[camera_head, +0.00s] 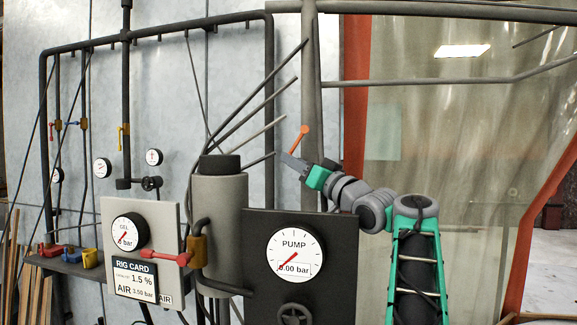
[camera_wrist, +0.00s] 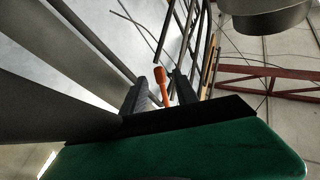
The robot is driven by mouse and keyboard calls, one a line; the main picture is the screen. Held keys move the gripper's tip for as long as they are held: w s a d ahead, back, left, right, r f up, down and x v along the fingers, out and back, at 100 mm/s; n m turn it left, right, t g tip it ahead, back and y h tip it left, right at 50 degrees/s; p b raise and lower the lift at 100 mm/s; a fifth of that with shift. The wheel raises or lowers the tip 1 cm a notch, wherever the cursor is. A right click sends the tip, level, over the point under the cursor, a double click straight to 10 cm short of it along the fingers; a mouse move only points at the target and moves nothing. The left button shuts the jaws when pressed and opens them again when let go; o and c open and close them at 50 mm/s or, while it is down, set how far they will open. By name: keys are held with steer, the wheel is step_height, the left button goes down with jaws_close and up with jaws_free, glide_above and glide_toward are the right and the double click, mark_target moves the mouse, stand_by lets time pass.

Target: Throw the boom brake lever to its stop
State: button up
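The boom brake lever (camera_head: 300,139) is a short orange handle with a rounded end, tilted up and to the right beside the mast-like post. Its base is hidden behind my gripper. My gripper (camera_head: 290,160) is at the lever's lower part, with its dark fingers pointing up and left. In the wrist view the orange lever (camera_wrist: 166,88) stands between the two fingers of my gripper (camera_wrist: 164,82). The fingers look apart, and whether either touches the lever is unclear.
A grey cylinder (camera_head: 219,215) with a dark cap and several slanting rods stand left of my gripper. A black PUMP gauge panel (camera_head: 335,235) is below my arm. A GEL gauge panel (camera_head: 165,222) with a red-handled valve (camera_head: 165,257) is farther left.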

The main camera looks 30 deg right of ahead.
steer(key=b+v, duration=0.1)
steer(key=v, duration=0.3)
steer(key=shift+c, duration=0.3)
